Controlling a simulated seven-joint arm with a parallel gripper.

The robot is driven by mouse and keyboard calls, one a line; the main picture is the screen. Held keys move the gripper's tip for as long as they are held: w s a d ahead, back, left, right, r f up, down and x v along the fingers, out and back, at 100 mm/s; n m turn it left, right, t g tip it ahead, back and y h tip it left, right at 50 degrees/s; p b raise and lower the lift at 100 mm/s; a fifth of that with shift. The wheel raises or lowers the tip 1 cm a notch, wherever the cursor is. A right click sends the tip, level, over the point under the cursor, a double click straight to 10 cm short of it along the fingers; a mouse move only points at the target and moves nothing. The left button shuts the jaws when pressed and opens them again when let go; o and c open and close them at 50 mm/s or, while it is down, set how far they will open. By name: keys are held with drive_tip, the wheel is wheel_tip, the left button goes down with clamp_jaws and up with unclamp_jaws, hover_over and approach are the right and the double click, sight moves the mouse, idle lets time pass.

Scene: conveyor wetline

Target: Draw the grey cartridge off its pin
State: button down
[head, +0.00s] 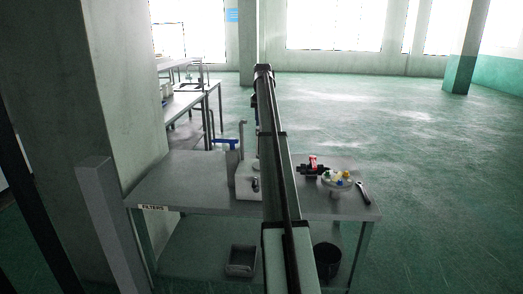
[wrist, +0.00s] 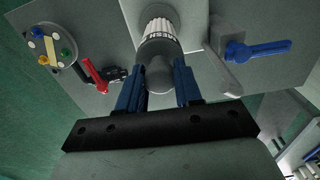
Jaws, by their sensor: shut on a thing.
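The grey cartridge (wrist: 159,74) shows in the wrist view as a rounded grey body below a white ribbed section (wrist: 160,28). My gripper (wrist: 157,88) has one blue finger on each side of the grey body and is shut on it. The ribbed end points at a pale plate (wrist: 194,18) at the top of the wrist view. The pin is hidden, so I cannot tell how far the cartridge sits on it. In the head view my own arm hides the gripper and most of the cartridge area beside the pale stand (head: 247,190).
A blue-handled lever (wrist: 258,48) and a red-handled valve (wrist: 95,75) flank the cartridge. A round dish with coloured caps (head: 338,185) and a wrench (head: 361,190) lie on the right of the bench (head: 180,180). A grey bin (head: 241,262) and dark bucket (head: 326,262) sit below.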

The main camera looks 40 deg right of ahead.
drive_tip(key=shift+r, duration=0.2)
drive_tip(key=shift+r, duration=1.85)
